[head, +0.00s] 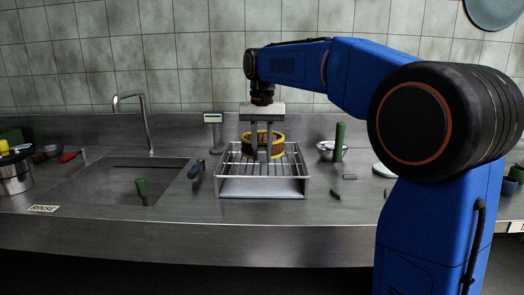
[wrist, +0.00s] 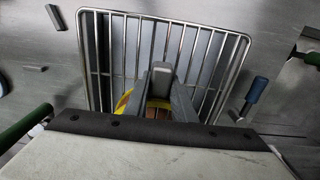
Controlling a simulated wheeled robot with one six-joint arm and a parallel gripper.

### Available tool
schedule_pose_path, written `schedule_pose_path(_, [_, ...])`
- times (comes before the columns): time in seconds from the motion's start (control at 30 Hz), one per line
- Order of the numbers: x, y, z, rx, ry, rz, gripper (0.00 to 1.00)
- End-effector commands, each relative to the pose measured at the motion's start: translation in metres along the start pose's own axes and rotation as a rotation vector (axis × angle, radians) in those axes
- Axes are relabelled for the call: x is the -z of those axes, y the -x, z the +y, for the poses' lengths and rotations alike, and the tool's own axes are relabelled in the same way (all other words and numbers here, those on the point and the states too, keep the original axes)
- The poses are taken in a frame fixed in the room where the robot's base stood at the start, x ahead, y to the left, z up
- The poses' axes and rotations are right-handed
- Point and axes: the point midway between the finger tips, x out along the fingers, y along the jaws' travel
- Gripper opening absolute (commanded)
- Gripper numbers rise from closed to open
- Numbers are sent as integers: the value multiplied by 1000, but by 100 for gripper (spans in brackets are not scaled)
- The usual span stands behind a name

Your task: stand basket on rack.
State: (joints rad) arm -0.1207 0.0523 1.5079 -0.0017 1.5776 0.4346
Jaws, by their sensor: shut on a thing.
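The basket (head: 276,150) is round and brown with yellow bands. My gripper (head: 264,156) points down and is shut on it. In the head view the basket is at the back part of the wire rack (head: 262,187); I cannot tell whether it touches the bars. In the wrist view only a yellow edge and a bit of brown of the basket (wrist: 125,103) show beneath my gripper (wrist: 160,72), whose body hides the rest. The rack's metal bars (wrist: 133,45) spread around the fingers there.
A sink (head: 120,180) with a tap (head: 146,120) is at the left. A small display on a post (head: 213,120) stands behind the rack. A blue-handled tool (head: 194,171) lies left of it. A metal bowl (head: 327,150) and a green cylinder (head: 340,140) are at its right.

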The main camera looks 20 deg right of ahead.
Motion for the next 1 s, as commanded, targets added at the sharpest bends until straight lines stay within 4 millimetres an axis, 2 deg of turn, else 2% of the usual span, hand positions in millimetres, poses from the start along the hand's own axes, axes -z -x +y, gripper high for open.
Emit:
schedule_pose_path(0.47, [0,-6,0,0,0,0,0])
schedule_pose_path(0.5, [0,-6,0,0,0,1,30])
schedule_pose_path(0.57, [0,-6,0,0,0,0,45])
schedule_pose_path(1.0, [0,-6,0,0,0,0,45])
